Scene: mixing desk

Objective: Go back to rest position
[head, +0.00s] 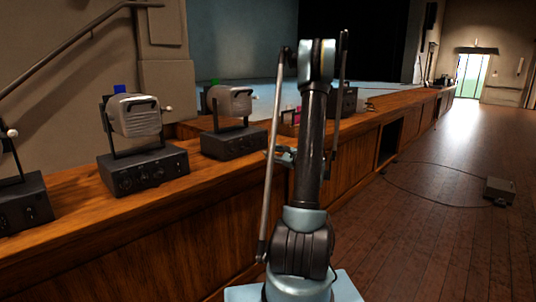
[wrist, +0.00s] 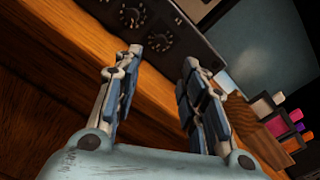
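My gripper (wrist: 162,58) shows in the wrist view with its two fingers spread apart and nothing between them. It faces the wooden desk (wrist: 60,60) and the dark front of a control box (wrist: 150,22) with round dials. In the head view my arm stands upright in the middle, in front of the desk (head: 225,195).
Coloured pieces (wrist: 290,128) sit at the right in the wrist view. A box with a cable (head: 499,188) lies on the otherwise open floor (head: 430,240).

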